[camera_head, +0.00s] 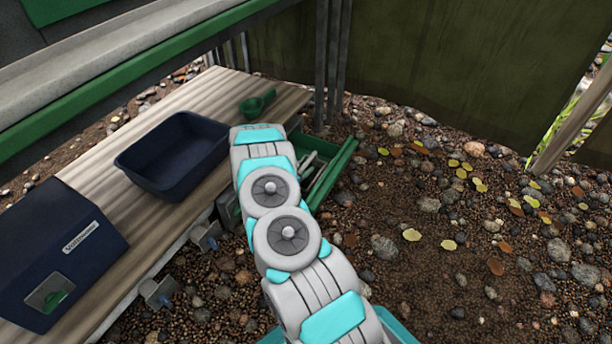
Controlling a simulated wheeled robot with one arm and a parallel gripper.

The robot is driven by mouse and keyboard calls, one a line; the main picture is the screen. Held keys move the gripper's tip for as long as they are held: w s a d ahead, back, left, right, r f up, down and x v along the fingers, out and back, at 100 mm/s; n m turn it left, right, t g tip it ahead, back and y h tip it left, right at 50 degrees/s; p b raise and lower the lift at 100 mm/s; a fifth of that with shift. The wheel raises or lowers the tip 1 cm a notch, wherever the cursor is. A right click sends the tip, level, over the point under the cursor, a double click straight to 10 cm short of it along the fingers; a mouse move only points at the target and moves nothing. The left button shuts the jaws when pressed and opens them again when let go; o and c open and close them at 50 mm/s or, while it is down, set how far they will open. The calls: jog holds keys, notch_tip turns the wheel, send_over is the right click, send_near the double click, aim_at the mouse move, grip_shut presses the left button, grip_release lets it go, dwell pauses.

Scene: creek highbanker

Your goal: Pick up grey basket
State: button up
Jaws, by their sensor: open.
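I see no plainly grey basket. The nearest match is an open, dark navy-grey rectangular tub (133,166) on the wooden plank, left of my arm. It stands upright and looks empty.
The wooden plank (100,215) also bears a dark blue box (55,240) and a green scoop (257,103). A green tray (341,166) with slim grey pieces lies right of my arm. A green-edged trough (130,65) overhangs the plank. Pebbly ground (440,270) lies right.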

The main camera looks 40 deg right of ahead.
grip_shut()
dwell(0.4)
dwell(1.0)
